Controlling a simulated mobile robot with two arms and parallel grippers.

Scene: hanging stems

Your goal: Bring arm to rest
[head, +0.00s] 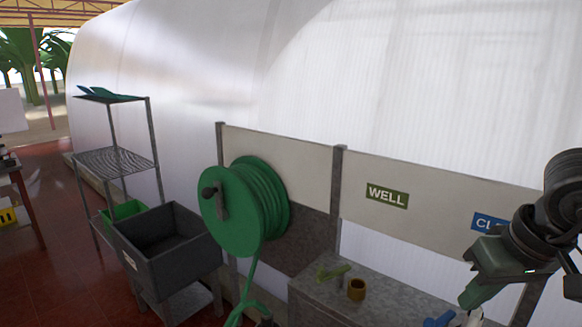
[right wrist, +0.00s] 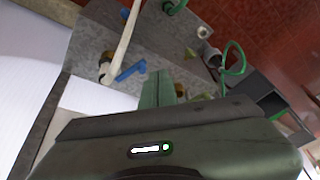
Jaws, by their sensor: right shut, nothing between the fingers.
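My right arm comes in from the right edge of the head view. Its grey-green gripper (head: 474,294) points down and to the left, above the right end of a grey counter (head: 322,290). The gripper is shut with nothing held. In the right wrist view its shut fingers (right wrist: 160,88) reach out over the counter, with a blue valve handle (right wrist: 130,71) and a white pipe (right wrist: 122,42) beside them. Whether the gripper touches the blue handle (head: 440,319) in the head view is hard to tell. My left arm and gripper are not in view.
A green hose reel (head: 228,210) hangs on the panel wall, left of a WELL sign (head: 387,195) and a partly hidden blue sign (head: 487,223). A brown cup (head: 356,289) stands on the counter. A dark grey basin (head: 168,243) and wire shelf (head: 115,161) stand left. Red floor there is open.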

